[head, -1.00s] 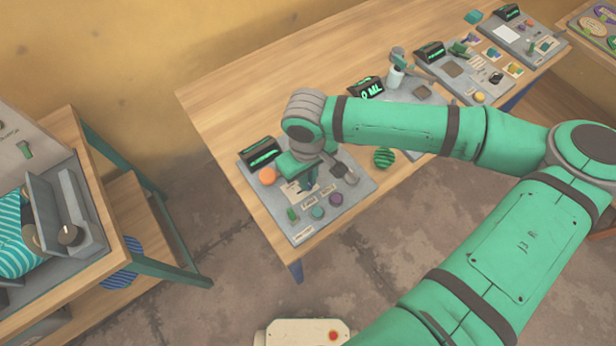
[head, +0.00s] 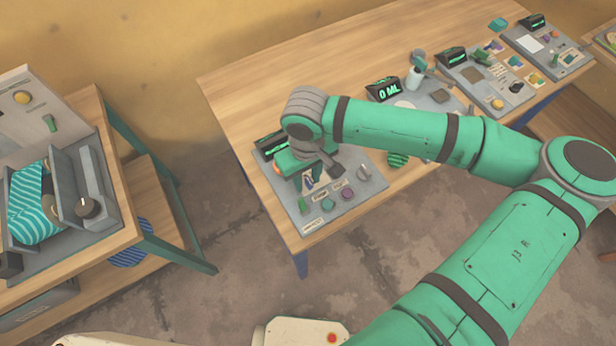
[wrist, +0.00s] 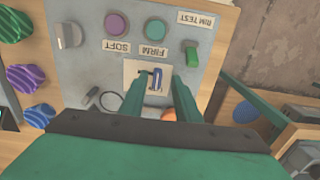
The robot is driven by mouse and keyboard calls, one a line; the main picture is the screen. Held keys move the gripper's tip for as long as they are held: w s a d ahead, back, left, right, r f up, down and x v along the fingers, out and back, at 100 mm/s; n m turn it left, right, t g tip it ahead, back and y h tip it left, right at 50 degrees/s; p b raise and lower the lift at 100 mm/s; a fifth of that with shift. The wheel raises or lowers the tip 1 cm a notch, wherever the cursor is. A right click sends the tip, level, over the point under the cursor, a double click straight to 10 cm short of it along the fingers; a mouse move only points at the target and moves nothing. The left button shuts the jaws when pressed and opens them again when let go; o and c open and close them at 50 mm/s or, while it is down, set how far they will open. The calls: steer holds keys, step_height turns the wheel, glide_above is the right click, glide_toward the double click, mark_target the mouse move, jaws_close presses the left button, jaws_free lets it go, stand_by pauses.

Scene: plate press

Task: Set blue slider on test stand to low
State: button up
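The test stand (head: 298,222) is a grey panel on the near left end of the long wooden table; it also shows in the wrist view (wrist: 90,65). A small blue slider (wrist: 156,82) stands on a pale plate in its middle, below the SOFT and FIRM labels in the wrist view. My gripper (wrist: 165,88) is over this plate with its two green fingers apart. The blue slider appears between the fingertips, nearer the left one; I cannot tell whether they touch it. In the head view my gripper (head: 307,178) partly hides the plate.
The panel also carries a purple button (wrist: 117,25), a teal button (wrist: 155,28), a green switch (wrist: 191,53), a grey knob (wrist: 68,36) and an orange ball (wrist: 168,114). Striped objects (wrist: 25,78) lie beside it. Another bench (head: 150,215) with a press stands left, across a floor gap.

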mark_target(307, 182)
step_height(307, 182, up, 10)
steer(key=shift+r, duration=0.25)
stand_by(1.0)
